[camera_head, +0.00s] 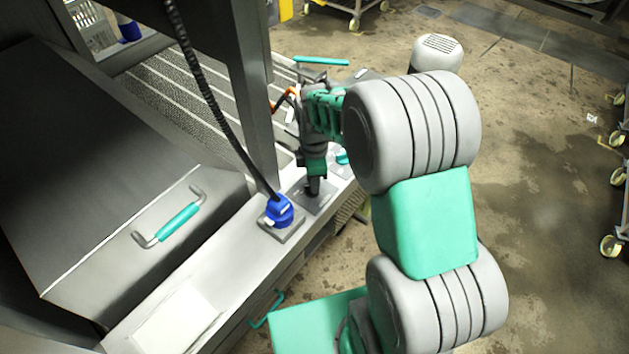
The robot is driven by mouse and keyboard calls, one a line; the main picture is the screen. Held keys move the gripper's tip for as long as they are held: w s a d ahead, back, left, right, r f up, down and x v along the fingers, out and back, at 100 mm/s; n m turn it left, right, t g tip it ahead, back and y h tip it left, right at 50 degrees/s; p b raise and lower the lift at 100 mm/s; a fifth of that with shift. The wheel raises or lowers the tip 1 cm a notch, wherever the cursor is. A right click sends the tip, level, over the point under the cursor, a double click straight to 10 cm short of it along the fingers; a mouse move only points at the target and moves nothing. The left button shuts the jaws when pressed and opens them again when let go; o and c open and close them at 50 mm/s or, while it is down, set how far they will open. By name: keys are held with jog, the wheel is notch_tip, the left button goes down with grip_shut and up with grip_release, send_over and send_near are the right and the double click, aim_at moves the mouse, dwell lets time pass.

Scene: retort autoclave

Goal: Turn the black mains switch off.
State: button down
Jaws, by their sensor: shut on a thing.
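The black mains switch (314,189) is a small dark knob on a square grey plate on the steel ledge, right of a blue knob. My gripper (315,176) points down from above and is shut on the black switch. The fingers and wrist hide most of the knob, so its turned position cannot be told.
The blue knob (279,211) sits close on the left on its own plate. A teal knob (342,157) is partly hidden just beyond my gripper. A steel post (250,100) and a dark coiled cable (205,90) rise close on the left. Open floor lies to the right.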

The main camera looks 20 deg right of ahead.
jog(key=c, duration=1.4)
grip_release()
jog(key=shift+c, duration=0.2)
notch_tip(320, 180, up, 8)
jog(key=shift+f+b, duration=0.1)
jog(key=shift+b, duration=0.35)
